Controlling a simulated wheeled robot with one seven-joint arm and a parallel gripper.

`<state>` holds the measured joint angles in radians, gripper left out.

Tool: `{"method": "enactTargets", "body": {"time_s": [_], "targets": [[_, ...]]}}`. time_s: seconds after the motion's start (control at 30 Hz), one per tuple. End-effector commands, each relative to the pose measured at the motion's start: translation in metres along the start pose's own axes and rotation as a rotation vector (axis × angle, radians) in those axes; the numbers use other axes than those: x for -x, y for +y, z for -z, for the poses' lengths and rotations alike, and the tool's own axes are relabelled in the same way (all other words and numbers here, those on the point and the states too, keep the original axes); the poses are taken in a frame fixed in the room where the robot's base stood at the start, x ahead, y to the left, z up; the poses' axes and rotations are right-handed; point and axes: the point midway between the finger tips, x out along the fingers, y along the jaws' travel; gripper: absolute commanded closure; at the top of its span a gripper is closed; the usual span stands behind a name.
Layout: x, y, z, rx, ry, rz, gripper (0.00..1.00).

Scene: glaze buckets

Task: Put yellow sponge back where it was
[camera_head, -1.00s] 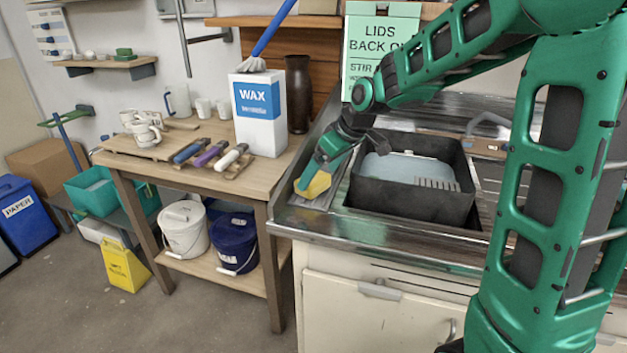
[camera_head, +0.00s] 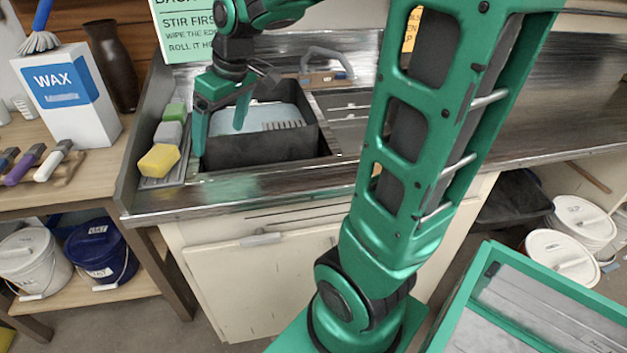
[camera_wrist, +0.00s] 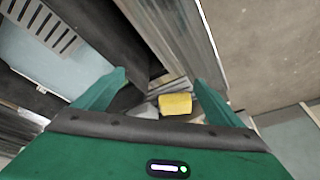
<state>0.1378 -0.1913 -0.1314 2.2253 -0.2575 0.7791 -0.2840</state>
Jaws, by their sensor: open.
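The yellow sponge (camera_head: 159,160) lies at the near end of a grey strip-like tray (camera_head: 172,180) on the left of the metal counter, in line with a grey sponge (camera_head: 168,134) and a green one (camera_head: 175,112). My gripper (camera_head: 220,145) is open and empty, to the right of the sponges at the left side of the black basin. In the wrist view the yellow sponge (camera_wrist: 176,104) shows between and beyond my open fingertips, apart from them.
A black basin (camera_head: 262,152) with a pale blue inside sits in the sink, close under my gripper. Metal counter right of the sink is clear.

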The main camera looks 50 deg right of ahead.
Motion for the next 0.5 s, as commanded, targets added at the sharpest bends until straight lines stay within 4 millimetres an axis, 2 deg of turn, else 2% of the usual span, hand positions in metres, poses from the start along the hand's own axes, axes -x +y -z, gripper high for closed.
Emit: {"method": "enactTargets", "body": {"time_s": [0.03,0.1,0.2,0.3,0.4,0.5], "targets": [[0.006,0.009,-0.038,-0.102,-0.043,-0.028,0.10],[0.013,0.020,-0.093,-0.258,-0.111,-0.067,0.10],[0.021,0.025,-0.163,-0.461,-0.197,-0.112,0.10],[0.026,0.022,-0.218,-0.621,-0.264,-0.142,0.10],[0.028,0.015,-0.251,-0.722,-0.306,-0.160,0.10],[0.029,0.012,-0.266,-0.769,-0.327,-0.169,0.10]]}}
